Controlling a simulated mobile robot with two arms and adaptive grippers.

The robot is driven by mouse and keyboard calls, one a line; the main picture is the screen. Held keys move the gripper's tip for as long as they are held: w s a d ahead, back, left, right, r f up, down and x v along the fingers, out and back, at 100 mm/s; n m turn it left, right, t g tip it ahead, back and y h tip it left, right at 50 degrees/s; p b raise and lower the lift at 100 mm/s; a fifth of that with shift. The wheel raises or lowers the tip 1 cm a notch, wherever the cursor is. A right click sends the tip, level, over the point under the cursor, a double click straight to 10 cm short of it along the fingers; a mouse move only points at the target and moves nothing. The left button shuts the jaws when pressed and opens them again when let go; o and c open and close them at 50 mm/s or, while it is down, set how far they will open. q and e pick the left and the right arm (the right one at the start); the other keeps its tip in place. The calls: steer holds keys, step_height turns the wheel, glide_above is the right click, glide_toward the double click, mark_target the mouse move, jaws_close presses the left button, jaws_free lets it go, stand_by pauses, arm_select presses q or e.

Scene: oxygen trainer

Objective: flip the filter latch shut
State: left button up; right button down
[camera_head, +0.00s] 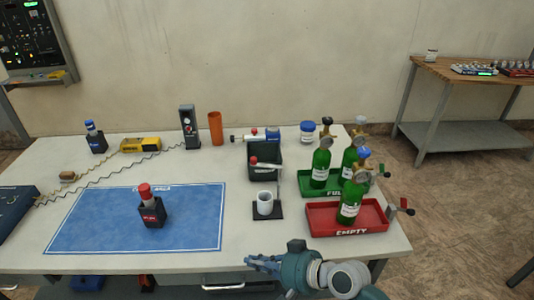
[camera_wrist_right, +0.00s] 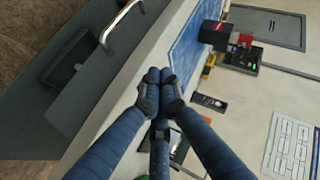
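A white cylindrical cup (camera_head: 265,203) stands on a black base (camera_head: 277,212) near the front of the table, right of the blue mat. I take this to be the filter stand; the latch itself is too small to tell apart surely. My right gripper (camera_head: 252,262) is at the table's front edge, nearer than the cup and apart from it. In the right wrist view its fingertips (camera_wrist_right: 160,80) are together and hold nothing. My left gripper is out of view.
A red tray (camera_head: 320,218) and a green tray (camera_head: 305,184) with green bottles stand to the right. A black bin (camera_head: 267,172) is behind the stand. A red-capped canister (camera_head: 148,205) stands on the blue mat (camera_head: 90,225). The mat's right part is clear.

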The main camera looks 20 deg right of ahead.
steer(key=w+d+r+m+t+h, duration=0.2)
steer(key=w+d+r+m+t, duration=0.6)
steer(key=w+d+r+m, duration=0.5)
steer(key=w+n+p, duration=0.1)
steer(key=w, duration=1.1)
steer(key=shift+a+r+n, duration=0.3)
steer(key=shift+a+n, duration=0.1)
steer(key=shift+a, duration=0.05)
